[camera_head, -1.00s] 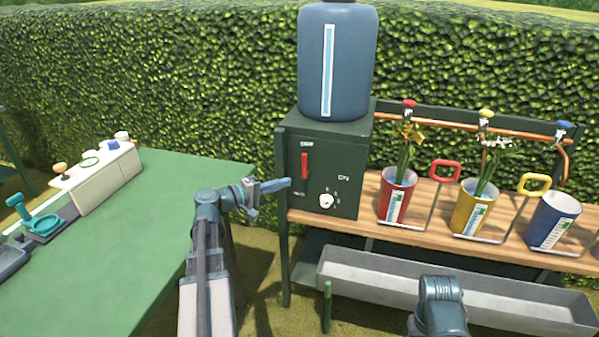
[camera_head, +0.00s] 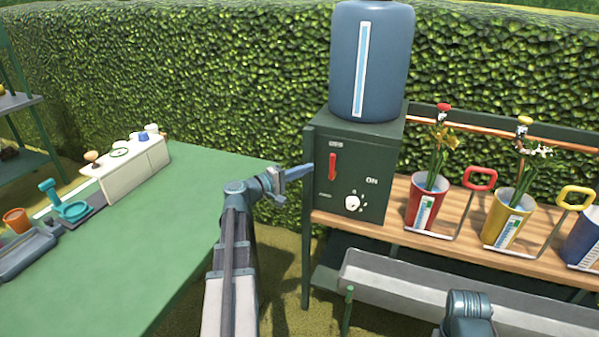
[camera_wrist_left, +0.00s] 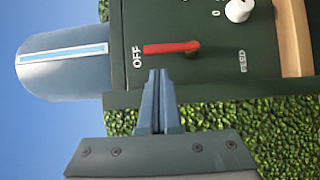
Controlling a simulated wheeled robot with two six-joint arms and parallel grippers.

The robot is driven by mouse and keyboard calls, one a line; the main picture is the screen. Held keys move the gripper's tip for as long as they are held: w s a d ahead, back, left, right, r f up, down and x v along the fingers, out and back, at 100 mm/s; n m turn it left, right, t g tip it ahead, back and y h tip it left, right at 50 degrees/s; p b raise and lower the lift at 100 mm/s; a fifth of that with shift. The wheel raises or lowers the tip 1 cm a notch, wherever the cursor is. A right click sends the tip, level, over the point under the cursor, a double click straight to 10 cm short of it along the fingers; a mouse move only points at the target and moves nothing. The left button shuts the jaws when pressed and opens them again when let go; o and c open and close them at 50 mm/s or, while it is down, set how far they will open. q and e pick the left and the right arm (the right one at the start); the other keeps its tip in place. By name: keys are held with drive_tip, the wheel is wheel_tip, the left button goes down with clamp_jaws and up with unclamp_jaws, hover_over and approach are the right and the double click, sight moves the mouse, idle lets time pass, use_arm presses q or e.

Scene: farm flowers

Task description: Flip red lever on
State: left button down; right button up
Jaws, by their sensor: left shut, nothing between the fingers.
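The red lever (camera_head: 333,166) is on the front of a dark green control box (camera_head: 380,160). It stands upright in the head view, its free end toward the OFF label (camera_head: 335,144); an ON label (camera_head: 372,181) is to the right. My left gripper (camera_head: 308,170) is shut and empty, just left of the lever at about its height. In the left wrist view, the shut fingertips (camera_wrist_left: 158,75) are close beside the red lever (camera_wrist_left: 168,47), with a small visible gap. The lever there points toward OFF. My right gripper is not in view.
A white knob (camera_head: 352,203) is below the lever. A blue tank (camera_head: 372,60) stands on the box. Red (camera_head: 427,203) and yellow (camera_head: 507,217) flower pots stand to the right on a wooden shelf. A green table (camera_head: 150,230) is at the left.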

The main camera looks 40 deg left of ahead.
sight(333, 165)
use_arm(q)
drive_tip(key=shift+x, duration=2.75)
drive_tip(key=shift+d+r+m+p, duration=0.2)
drive_tip(key=shift+d+m+p, duration=0.1)
drive_tip(key=shift+p, duration=0.3)
